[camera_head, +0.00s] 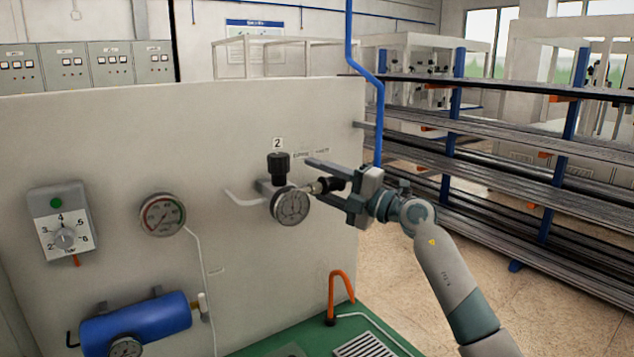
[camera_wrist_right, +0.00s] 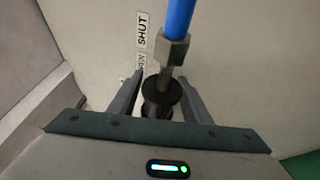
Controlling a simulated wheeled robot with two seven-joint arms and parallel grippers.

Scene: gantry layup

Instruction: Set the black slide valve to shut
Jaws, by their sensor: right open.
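The black slide valve (camera_head: 334,184) sits on the line to the right of the round gauge under plate 2. My right gripper (camera_head: 315,180) is open, with one finger above and one below the valve in the head view. In the right wrist view the black sleeve of the slide valve (camera_wrist_right: 158,96) lies between the two spread fingers of the gripper (camera_wrist_right: 160,88); I cannot tell whether either finger touches it. A label (camera_wrist_right: 143,42) beside it reads OPEN and SHUT, with SHUT farther up the picture. My left gripper is not in view.
A blue hose (camera_wrist_right: 179,18) leaves a metal fitting (camera_wrist_right: 171,52) at the valve. The gauge (camera_head: 290,206) and black regulator knob (camera_head: 278,166) stand close left of the fingers. An orange hook-shaped pipe (camera_head: 340,287) rises below. Racks (camera_head: 500,130) stand to the right.

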